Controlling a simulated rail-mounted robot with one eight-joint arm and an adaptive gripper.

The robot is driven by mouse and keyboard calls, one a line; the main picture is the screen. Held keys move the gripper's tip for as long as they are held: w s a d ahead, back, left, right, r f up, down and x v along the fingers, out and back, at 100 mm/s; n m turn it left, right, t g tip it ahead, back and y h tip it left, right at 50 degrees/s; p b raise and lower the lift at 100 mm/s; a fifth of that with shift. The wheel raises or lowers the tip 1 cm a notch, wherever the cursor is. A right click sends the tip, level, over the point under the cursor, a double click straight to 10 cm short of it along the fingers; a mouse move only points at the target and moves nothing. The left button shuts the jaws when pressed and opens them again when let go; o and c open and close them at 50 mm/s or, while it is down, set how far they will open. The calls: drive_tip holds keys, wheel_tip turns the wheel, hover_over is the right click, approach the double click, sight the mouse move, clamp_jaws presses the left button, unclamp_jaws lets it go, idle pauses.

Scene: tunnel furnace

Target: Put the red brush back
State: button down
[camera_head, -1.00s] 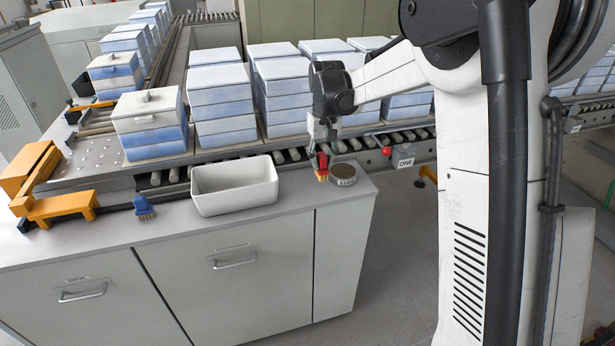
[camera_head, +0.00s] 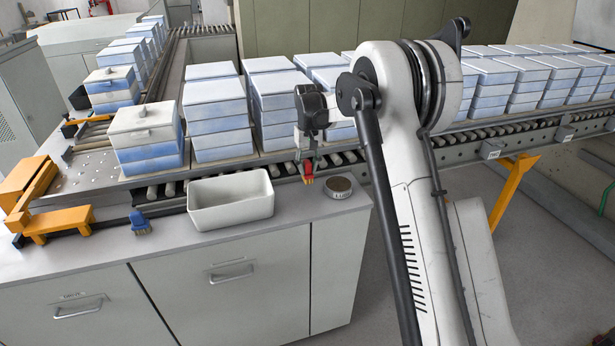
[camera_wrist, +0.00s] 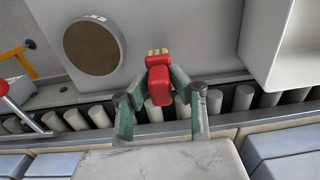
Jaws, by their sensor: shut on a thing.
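The red brush (camera_head: 308,169) has a red handle and pale yellow bristles. My gripper (camera_head: 308,160) is shut on it, above the back edge of the grey counter (camera_head: 300,215), just left of a round dark-topped tin (camera_head: 338,187). In the wrist view the red brush (camera_wrist: 159,85) sits between the two green fingers of my gripper (camera_wrist: 160,88), with its bristles pointing to the top of the picture. The tin (camera_wrist: 94,48) is at upper left there, apart from the brush. I cannot tell the exact height of the brush over the counter.
A white open bin (camera_head: 231,200) stands on the counter left of the brush; its wall shows at upper right in the wrist view (camera_wrist: 262,45). A blue brush (camera_head: 140,222) lies further left, near an orange fixture (camera_head: 50,215). The roller conveyor (camera_head: 285,170) with stacked blue-white boxes runs behind.

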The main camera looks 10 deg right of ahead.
sight(308, 177)
drive_tip(key=shift+w+f, duration=0.1)
drive_tip(key=shift+f, duration=1.95)
drive_tip(key=shift+f, duration=0.1)
drive_tip(key=c, duration=1.6)
unclamp_jaws()
drive_tip(key=shift+o, duration=0.2)
